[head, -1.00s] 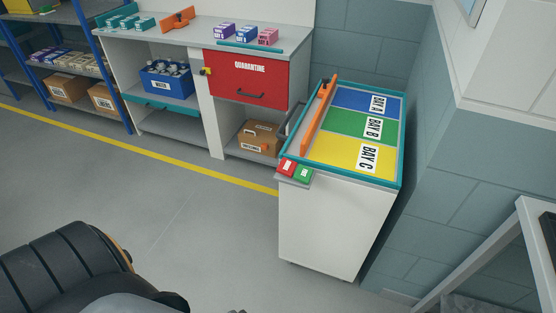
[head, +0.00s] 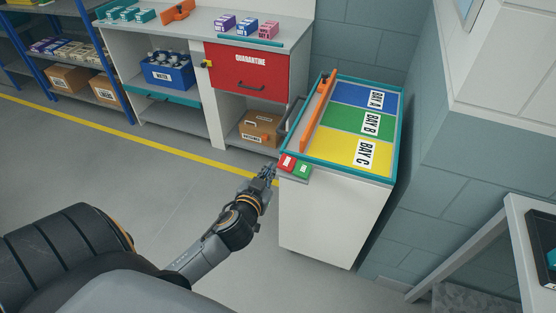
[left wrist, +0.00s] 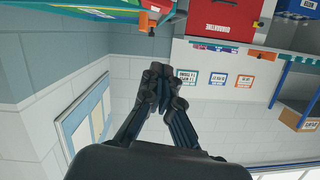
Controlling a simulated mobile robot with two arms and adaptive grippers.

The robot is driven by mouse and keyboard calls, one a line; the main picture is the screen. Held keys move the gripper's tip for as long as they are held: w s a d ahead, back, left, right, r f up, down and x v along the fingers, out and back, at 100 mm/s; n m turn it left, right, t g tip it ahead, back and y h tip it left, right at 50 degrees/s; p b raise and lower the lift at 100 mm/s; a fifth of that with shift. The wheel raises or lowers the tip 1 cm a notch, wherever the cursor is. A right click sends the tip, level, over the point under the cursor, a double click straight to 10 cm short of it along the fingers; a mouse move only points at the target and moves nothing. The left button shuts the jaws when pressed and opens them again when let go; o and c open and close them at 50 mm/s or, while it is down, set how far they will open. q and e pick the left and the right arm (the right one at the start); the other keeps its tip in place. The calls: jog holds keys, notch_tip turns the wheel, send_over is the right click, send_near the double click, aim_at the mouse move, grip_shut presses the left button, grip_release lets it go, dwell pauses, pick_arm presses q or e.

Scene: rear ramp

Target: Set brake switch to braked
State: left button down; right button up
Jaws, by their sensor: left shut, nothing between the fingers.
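The brake switch shows as a red pad (head: 287,163) and a green pad (head: 303,170) side by side on a small ledge at the near left corner of the white cart (head: 330,215). Their labels are too small to read. My left gripper (head: 269,172) is shut and empty, just left of the red pad; I cannot tell whether it touches it. My right gripper is not in view.
The cart's top has blue, green and yellow bays inside a teal rim (head: 340,170), with an orange bar (head: 319,112) along its left side. A workbench with a red quarantine drawer (head: 245,72) stands behind. Clear floor (head: 150,170) lies to the left.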

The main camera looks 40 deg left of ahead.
pick_arm(q)
jog(key=p, duration=0.2)
send_over(279, 166)
notch_tip(279, 166, down, 2)
jog(key=shift+w+d+f, duration=0.15)
jog(key=f, duration=0.2)
jog(key=shift+a+f+b, duration=0.2)
jog(key=shift+f+b, duration=0.1)
jog(key=shift+f, duration=0.1)
jog(key=shift+a+f, duration=0.15)
jog(key=shift+f, duration=0.5)
